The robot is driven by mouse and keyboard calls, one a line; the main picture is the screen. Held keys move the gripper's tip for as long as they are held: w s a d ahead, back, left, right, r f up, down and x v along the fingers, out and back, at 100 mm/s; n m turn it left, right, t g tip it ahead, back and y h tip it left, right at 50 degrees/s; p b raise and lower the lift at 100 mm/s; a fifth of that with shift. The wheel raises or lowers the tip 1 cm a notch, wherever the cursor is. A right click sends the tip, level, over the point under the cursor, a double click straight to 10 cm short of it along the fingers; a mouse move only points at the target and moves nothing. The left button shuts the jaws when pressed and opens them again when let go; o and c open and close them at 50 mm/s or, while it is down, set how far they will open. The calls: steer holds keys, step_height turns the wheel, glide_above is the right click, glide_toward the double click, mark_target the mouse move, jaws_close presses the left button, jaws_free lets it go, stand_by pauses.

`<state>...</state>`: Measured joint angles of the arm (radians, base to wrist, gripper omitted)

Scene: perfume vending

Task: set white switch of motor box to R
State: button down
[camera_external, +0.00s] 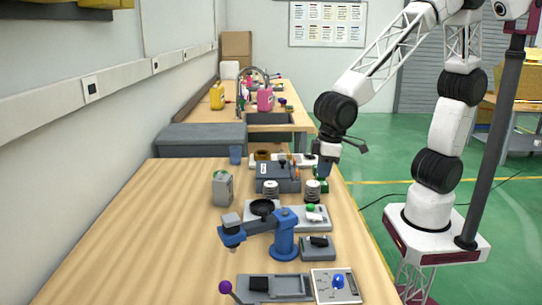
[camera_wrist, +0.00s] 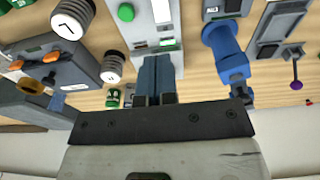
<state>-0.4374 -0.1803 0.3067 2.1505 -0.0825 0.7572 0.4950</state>
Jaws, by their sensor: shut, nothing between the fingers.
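A light grey box with a round green button (camera_wrist: 126,12) and a small panel (camera_wrist: 156,40) lies ahead of my gripper in the wrist view. It looks like the motor box, and it also shows in the external view (camera_external: 314,218). Small white and green parts sit on the panel; I cannot tell which is the white switch or where it points. My gripper (camera_wrist: 161,62) is shut and empty, its blue-grey fingertips appearing close to the panel. Contact cannot be told. In the external view my gripper (camera_external: 324,173) hangs over the bench's right side, above and behind the box.
Two round dials (camera_wrist: 72,17) (camera_wrist: 113,67) and a dark grey box with orange knobs (camera_wrist: 45,65) stand left of the fingers. A blue stand (camera_wrist: 225,50) and a lever with a purple ball (camera_wrist: 296,85) are to the right. The bench's left front (camera_external: 130,240) is clear.

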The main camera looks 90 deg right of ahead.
mark_target(309, 215)
steer(key=shift+w+r+t, duration=0.1)
steer(key=shift+r+t, duration=0.05)
steer(key=shift+t, duration=0.35)
stand_by(0.4)
steer(key=shift+x, duration=7.05)
